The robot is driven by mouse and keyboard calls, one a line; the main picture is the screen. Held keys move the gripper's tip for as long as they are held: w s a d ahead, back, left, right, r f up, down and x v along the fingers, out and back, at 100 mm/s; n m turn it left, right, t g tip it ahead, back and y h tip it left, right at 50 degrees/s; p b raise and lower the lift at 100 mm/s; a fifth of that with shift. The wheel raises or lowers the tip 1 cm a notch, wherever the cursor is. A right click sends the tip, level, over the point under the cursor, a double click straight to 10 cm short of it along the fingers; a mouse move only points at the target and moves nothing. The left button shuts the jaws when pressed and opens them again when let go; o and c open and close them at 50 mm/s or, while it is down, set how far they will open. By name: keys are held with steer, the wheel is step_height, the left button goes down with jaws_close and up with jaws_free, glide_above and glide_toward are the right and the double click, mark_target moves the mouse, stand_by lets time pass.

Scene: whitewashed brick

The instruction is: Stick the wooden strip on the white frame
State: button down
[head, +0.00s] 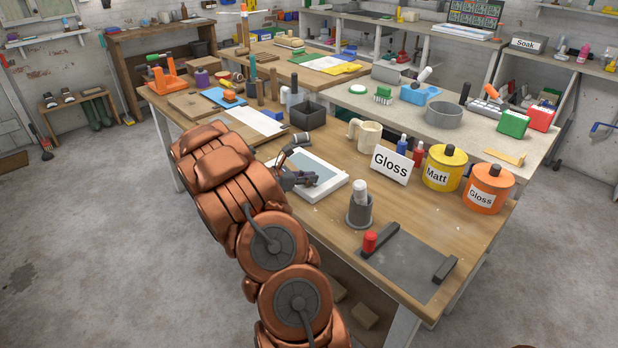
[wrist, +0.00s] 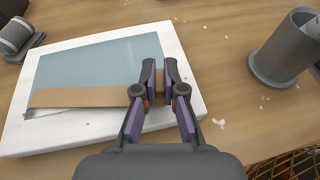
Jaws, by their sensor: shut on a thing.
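The white frame (wrist: 185,55) lies flat on the workbench, with a blue-grey panel (wrist: 95,62) inside it. It also shows in the head view (head: 329,189), partly behind my gripper. The tan wooden strip (wrist: 80,97) extends left from my gripper across the lower part of the panel, just inside and roughly along the frame's near rail. I cannot tell whether it touches the frame or is slightly above it. My gripper (wrist: 160,75) is shut on the strip's right end, over the frame's right part. In the head view my gripper (head: 308,178) hides the strip.
A grey cup (head: 360,211) with a white-topped item stands right of the frame. A Gloss sign (head: 391,166), a cream mug (head: 368,139) and yellow and orange tins (head: 445,168) stand behind. A grey plate with a red-handled tool (head: 370,242) lies at the near right.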

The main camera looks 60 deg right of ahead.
steer(key=c, duration=1.2)
jaws_free()
steer(key=v, duration=1.2)
steer(key=shift+s, duration=0.1)
